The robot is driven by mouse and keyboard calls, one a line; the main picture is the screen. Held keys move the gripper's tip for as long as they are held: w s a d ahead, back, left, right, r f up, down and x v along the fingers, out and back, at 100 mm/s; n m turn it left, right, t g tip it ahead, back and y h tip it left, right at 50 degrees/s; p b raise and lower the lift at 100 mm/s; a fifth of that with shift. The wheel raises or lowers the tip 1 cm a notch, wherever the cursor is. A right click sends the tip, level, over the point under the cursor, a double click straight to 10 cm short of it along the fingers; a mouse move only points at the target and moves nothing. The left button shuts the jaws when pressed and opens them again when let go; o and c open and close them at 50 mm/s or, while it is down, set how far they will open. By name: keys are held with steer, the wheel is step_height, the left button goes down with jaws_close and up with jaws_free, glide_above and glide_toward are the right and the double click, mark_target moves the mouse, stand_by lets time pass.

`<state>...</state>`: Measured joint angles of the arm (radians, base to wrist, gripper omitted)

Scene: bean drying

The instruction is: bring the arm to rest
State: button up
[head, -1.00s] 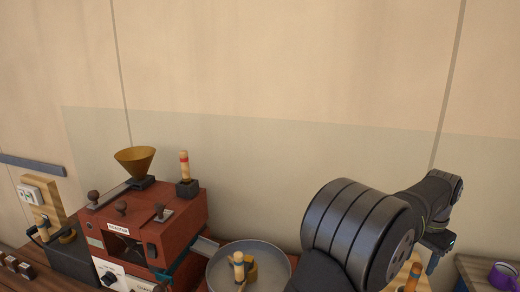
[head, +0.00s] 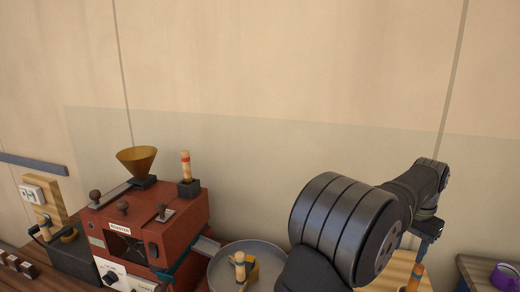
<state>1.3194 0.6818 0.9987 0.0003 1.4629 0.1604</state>
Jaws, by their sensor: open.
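My arm fills the lower right of the head view, with its large dark ribbed joint nearest the camera. My gripper (head: 422,246) hangs from the far end of the arm, pointing down, small and partly seen. It is open, and I see nothing held in it. It is above a wooden board (head: 396,268) and close to an upright wooden-handled tool (head: 414,278), though I cannot tell the exact gap. The arm hides part of the board.
A red roaster (head: 165,232) with a brass funnel (head: 136,160) stands at left. A round grey pan (head: 222,268) holding a wooden-handled tool (head: 239,268) lies beside it. A purple item (head: 505,277) sits in a tray (head: 472,264) at far right. The wall behind is bare.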

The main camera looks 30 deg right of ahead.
steer(key=shift+w+a+r+n, duration=0.1)
steer(key=shift+w+a+n, duration=0.3)
steer(key=shift+w, duration=0.5)
steer(key=shift+w+a+n, duration=0.2)
steer(key=shift+w+a, duration=0.25)
steer(key=shift+w, duration=0.4)
steer(key=shift+o, duration=0.4)
